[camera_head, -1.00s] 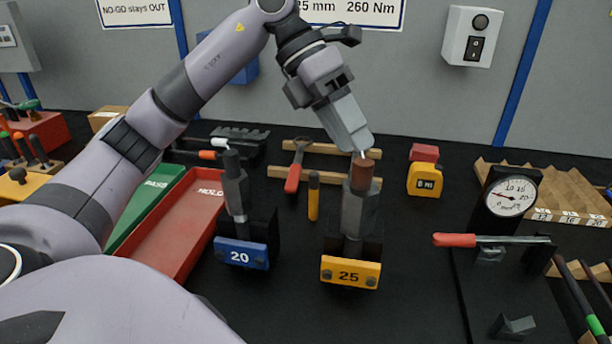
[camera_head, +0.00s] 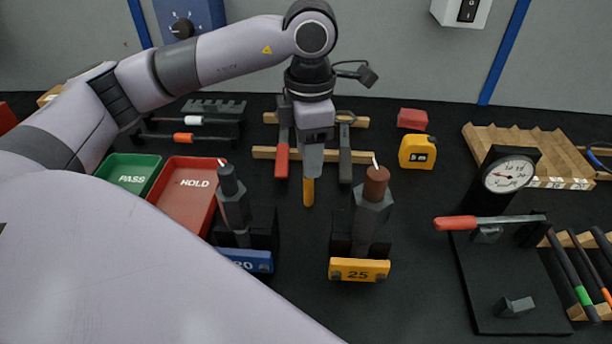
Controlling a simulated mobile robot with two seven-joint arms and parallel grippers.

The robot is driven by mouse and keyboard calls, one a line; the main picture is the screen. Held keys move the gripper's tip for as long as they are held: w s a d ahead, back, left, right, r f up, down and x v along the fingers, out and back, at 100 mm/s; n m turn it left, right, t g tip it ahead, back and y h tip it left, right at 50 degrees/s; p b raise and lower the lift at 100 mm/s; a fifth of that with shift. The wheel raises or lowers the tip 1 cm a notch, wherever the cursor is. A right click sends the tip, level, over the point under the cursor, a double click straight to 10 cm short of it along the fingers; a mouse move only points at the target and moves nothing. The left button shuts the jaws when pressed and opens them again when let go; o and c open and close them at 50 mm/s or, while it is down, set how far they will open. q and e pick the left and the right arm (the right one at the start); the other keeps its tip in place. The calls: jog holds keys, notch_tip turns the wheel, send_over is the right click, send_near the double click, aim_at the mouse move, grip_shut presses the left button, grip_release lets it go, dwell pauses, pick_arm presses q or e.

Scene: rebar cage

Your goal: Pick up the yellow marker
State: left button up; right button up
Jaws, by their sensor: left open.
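The yellow marker (camera_head: 308,193) stands upright on the black bench top, between the blue 20 holder and the yellow 25 holder. Only its yellow lower part shows; its dark upper end is hidden behind my left gripper. My left gripper (camera_head: 312,174) points straight down at the marker's top, with its fingers overlapping the marker in the picture. Its jaws are open, seen nearly edge-on, and I cannot tell whether they touch the marker. My right gripper is out of view.
The blue 20 holder (camera_head: 247,260) and yellow 25 holder (camera_head: 360,269) carry upright grey tools close by. A red-handled tool (camera_head: 282,160) lies on a wooden rack behind. Red HOLD tray (camera_head: 180,205), tape measure (camera_head: 417,152) and dial gauge (camera_head: 508,174) stand around.

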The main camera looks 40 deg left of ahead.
pick_arm(q)
jog(key=p, duration=0.1)
send_over(308, 204)
jog(key=f, duration=0.6)
jog(key=shift+w+a+f, duration=0.1)
jog(key=shift+w+a, duration=0.15)
jog(key=shift+w, duration=0.15)
grip_shut()
